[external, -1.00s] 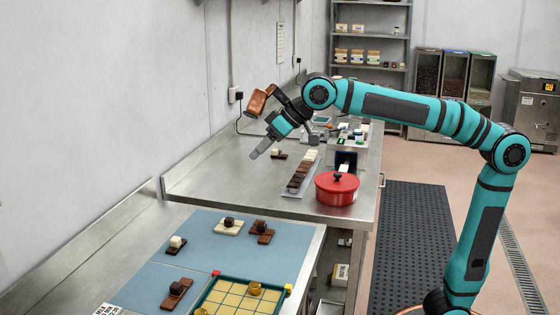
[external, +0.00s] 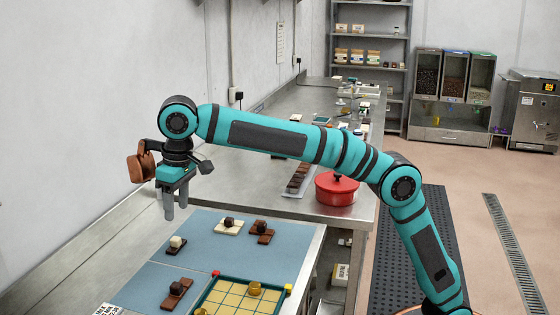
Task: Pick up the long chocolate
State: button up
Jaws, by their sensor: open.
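Several small chocolate pieces, each a flat bar with a block on it, sit on the blue mat (external: 205,262). A dark bar with a cream block (external: 176,245) is at the left, a cream bar with a dark block (external: 229,226) and a brown bar with a dark block (external: 262,231) are at the back, and another brown one (external: 177,292) is at the front. I cannot tell which is the long chocolate. My gripper (external: 175,211) points down, open and empty. In the picture it is just above the bar with the cream block, apart from it.
A yellow-celled mould tray (external: 238,300) with a green rim lies at the front. A red lidded pot (external: 337,189) stands on the rear steel counter, beside a tray of chocolates (external: 297,181) partly hidden by my arm. The wall is close on the left.

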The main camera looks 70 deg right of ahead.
aim_at(176, 285)
jog(key=shift+g+h, duration=0.3)
jog(key=shift+g, duration=0.3)
jog(key=a+f, duration=0.1)
jog(key=f, duration=0.5)
jog(key=a+f, duration=0.1)
jog(key=f, duration=0.6)
jog(key=w+a+f, duration=0.1)
jog(key=a+f, duration=0.1)
jog(key=f, duration=0.5)
jog(key=c, duration=1.1)
